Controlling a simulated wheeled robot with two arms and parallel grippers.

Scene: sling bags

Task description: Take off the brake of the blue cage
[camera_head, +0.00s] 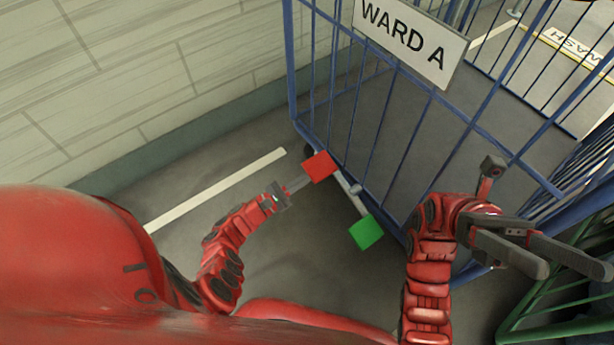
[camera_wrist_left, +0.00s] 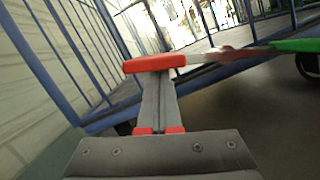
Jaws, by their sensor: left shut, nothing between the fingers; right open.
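The blue cage (camera_head: 375,120) is a blue barred trolley with a white "WARD A" sign (camera_head: 412,38) on its near side. Low at its near edge is a brake bar (camera_head: 350,193) with a red pedal (camera_head: 319,166) at one end and a green pedal (camera_head: 366,232) at the other. My left gripper (camera_head: 303,181) is shut and empty, its tips at the red pedal. In the left wrist view the red pedal (camera_wrist_left: 154,64) sits right at the fingertips; contact cannot be told for sure. The green pedal (camera_wrist_left: 295,45) is at the right. My right gripper (camera_head: 575,262) is open and empty, right of the cage's near corner.
A pale block wall (camera_head: 130,80) runs along the left. A white floor line (camera_head: 215,190) lies between wall and cage. A green barred frame (camera_head: 545,310) stands at the lower right, close to my right gripper.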

